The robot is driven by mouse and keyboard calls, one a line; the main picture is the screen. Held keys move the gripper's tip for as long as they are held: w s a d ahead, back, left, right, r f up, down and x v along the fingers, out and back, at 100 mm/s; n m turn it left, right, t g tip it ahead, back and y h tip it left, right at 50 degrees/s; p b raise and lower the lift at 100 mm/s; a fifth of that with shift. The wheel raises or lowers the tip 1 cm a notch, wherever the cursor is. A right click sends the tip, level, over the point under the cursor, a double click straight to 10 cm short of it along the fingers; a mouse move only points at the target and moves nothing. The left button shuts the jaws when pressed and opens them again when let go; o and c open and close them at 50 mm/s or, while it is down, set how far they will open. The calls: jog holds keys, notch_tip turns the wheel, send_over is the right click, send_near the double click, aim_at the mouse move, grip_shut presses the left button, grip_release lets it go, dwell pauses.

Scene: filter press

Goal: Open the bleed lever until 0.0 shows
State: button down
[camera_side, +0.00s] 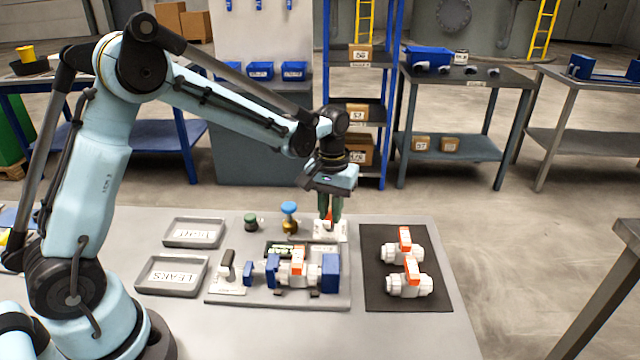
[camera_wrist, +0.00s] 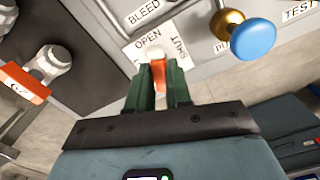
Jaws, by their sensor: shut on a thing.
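In the side view my gripper (camera_side: 331,218) points down at the back right of the grey rig board, with a little orange of the lever showing. The fingers partly hide the lever, and I cannot tell its exact setting. A lit green display (camera_side: 283,250) stands behind the clamped valve; its figures are too small to read.
A white valve with an orange handle (camera_side: 297,268) sits between blue clamp blocks. A blue knob (camera_side: 289,208) on brass stands left of my gripper, with a green knob (camera_side: 251,221) beyond. Two trays (camera_side: 172,288) lie left. A black mat (camera_side: 372,297) holds two valves.

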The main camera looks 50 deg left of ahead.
aim_at(330, 215)
jog(key=shift+n, duration=1.9)
jog(key=c, duration=1)
grip_release()
jog(key=shift+c, duration=0.2)
jog(key=shift+r, duration=0.15)
notch_tip(330, 215, up, 12)
jog(key=s+d+f+m+t, duration=0.1)
jog(key=s+m+t, duration=0.6)
jog(key=s, duration=0.8)
jog(key=shift+s+f+m, duration=0.2)
jog(key=shift+f+m, duration=0.55)
jog(key=shift+m, duration=0.15)
